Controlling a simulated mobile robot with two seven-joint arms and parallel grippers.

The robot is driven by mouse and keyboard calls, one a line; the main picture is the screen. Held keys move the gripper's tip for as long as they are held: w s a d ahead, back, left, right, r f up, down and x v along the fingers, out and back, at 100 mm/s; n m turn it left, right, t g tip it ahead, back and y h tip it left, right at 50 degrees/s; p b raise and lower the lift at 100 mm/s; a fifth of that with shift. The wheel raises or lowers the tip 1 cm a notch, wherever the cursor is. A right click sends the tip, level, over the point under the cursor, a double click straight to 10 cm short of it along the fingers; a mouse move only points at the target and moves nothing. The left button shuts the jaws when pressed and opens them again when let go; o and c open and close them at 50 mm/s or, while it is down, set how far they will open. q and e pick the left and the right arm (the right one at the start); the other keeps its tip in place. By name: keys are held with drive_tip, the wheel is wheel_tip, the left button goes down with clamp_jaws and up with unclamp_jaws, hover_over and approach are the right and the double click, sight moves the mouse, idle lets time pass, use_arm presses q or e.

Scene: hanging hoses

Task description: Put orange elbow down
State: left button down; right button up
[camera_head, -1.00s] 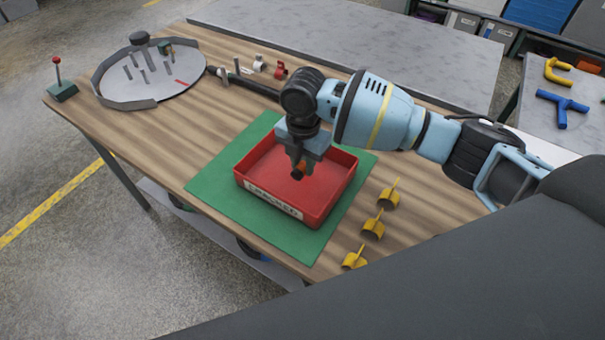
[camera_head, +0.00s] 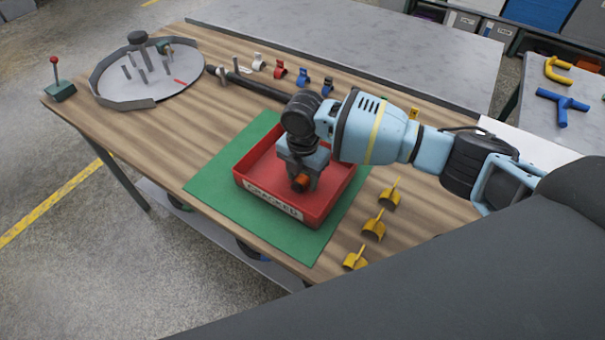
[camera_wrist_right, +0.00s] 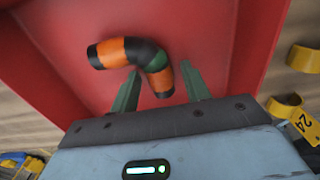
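The orange elbow (camera_wrist_right: 125,52), a bent hose piece with black bands and a green patch, is inside the red tray (camera_wrist_right: 255,40) in the right wrist view. In the head view a bit of the elbow (camera_head: 302,183) shows below my right gripper (camera_head: 300,180), low inside the red tray (camera_head: 273,203). My right gripper (camera_wrist_right: 162,80) is open. One leg of the elbow lies between its fingers, with a gap visible on each side. Whether the elbow rests fully on the tray floor is hard to tell. My left gripper is not in view.
The labelled tray stands on a green mat (camera_head: 215,188) on the wooden table. Yellow clips (camera_head: 374,226) line its right side. Red (camera_head: 279,69), white and blue clips stand behind, near a dark bar (camera_head: 258,88). A round grey tray (camera_head: 150,85) is at the back left.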

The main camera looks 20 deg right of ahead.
sight(303, 178)
drive_tip(key=shift+r, duration=0.65)
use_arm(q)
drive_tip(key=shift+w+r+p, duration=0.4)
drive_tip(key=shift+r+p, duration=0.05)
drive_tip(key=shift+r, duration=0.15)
use_arm(e)
wheel_tip(303, 178, up, 11)
drive_tip(key=shift+f, duration=0.1)
